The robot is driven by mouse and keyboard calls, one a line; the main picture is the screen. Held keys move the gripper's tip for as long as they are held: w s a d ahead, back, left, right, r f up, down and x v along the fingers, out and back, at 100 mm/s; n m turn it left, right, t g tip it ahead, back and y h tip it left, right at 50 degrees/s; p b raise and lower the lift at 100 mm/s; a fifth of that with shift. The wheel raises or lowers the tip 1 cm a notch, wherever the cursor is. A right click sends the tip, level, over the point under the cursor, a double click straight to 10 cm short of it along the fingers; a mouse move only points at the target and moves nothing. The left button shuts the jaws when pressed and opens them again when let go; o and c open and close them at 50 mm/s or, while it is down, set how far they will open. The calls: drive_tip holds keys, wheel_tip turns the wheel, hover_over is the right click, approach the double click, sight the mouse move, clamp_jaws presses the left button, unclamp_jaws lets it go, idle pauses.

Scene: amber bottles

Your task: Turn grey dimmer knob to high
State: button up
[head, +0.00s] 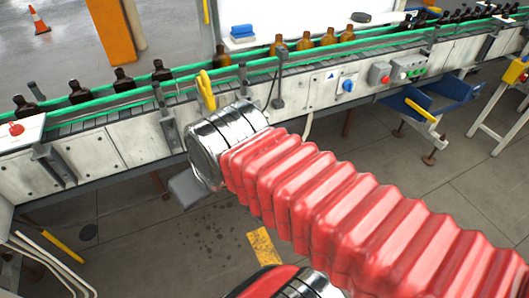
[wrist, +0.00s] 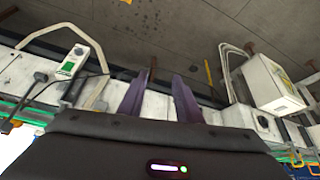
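In the head view, a blue knob (head: 348,86) sits on a white plate on the conveyor's front. To its right are a red button (head: 384,79) and a grey panel (head: 408,69) with green parts, too small to read. My gripper (wrist: 159,98) shows in the wrist view as two purple fingers, apart with nothing between them. They point toward the conveyor's pale side and the floor. In the head view my arm crosses the conveyor front, and the fingers cannot be made out.
The conveyor with green rails (head: 180,70) carries several amber bottles (head: 329,37). A yellow hook (head: 205,90) stands beside my arm. A blue tray (head: 445,95) is at the right. In the wrist view, a white box (wrist: 272,84) stands right of the fingers. The floor ahead is mostly clear.

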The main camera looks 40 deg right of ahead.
drive_tip(key=shift+o, duration=1.4)
drive_tip(key=shift+w+d, duration=0.15)
drive_tip(key=shift+w, duration=0.15)
drive_tip(key=shift+o, duration=0.4)
drive_tip(key=w+d+f+t+h, duration=0.2)
drive_tip(key=w+d+f, duration=0.2)
drive_tip(key=w+d, duration=0.7)
drive_tip(key=w, duration=0.3)
drive_tip(key=shift+d+f+n, duration=0.2)
drive_tip(key=shift+n, duration=0.2)
drive_tip(key=w+d+f+n+t+h, duration=0.2)
drive_tip(key=w+d+f+t, duration=0.1)
drive_tip(key=w+d+f, duration=0.8)
drive_tip(key=s+d+f+n+t+y, duration=0.1)
drive_tip(key=s+d+f+n+t, duration=0.15)
drive_tip(key=d+f, duration=0.7)
drive_tip(key=s+d+f+m+t+h, duration=0.1)
drive_tip(key=s+f+t, duration=0.3)
drive_tip(key=s+f, duration=0.5)
drive_tip(key=shift+s+d+f+m+h, duration=0.15)
drive_tip(key=shift+s+f+m+h, duration=0.3)
drive_tip(key=shift+s+m, duration=0.55)
drive_tip(key=shift+s+r+n, duration=0.1)
drive_tip(key=shift+n, duration=0.15)
